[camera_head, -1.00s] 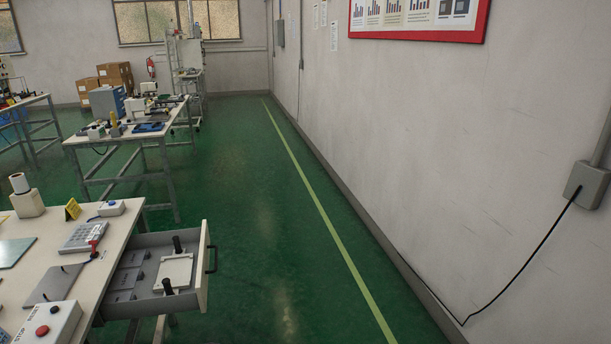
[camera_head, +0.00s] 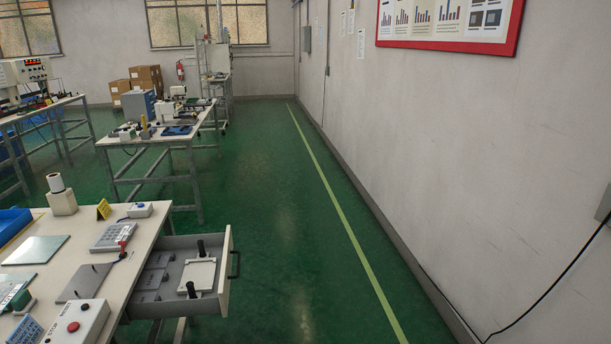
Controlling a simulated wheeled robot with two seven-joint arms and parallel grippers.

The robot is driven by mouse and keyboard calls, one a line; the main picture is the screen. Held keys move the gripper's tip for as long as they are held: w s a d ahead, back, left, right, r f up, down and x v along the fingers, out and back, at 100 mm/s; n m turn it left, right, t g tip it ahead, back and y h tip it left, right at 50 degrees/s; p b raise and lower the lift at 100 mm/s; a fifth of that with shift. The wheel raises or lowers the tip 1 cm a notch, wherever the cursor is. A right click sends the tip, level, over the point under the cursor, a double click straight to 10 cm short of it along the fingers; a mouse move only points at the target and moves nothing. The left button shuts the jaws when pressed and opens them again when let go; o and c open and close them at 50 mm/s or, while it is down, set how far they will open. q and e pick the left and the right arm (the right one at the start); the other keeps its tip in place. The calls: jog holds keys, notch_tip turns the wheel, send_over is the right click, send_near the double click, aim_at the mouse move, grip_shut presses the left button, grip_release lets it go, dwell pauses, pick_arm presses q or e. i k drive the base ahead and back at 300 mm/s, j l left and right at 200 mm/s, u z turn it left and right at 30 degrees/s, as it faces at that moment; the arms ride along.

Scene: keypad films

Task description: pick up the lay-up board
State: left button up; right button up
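The lay-up board seems to be the pale, flat board (camera_head: 200,272) with two upright black handles. It lies in the open drawer (camera_head: 221,287) at the right end of the near workbench (camera_head: 150,236). One handle stands at its far edge and one at its near edge. Several grey plates (camera_head: 153,277) lie in the drawer to its left. Neither of my grippers is in view.
The bench holds a control box (camera_head: 75,325) with buttons, a keypad (camera_head: 113,236), a grey plate (camera_head: 83,283), a glassy sheet (camera_head: 37,249) and a white roll (camera_head: 58,184). Green floor (camera_head: 290,240) right of the drawer is clear up to the wall.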

aim_at(199, 274)
jog(key=i+l+u, duration=0.15)
jog(key=l+u, duration=0.15)
jog(key=u, duration=0.15)
jog(key=i+l+u, duration=0.1)
jog(key=l+u, duration=0.25)
jog(key=u, duration=0.15)
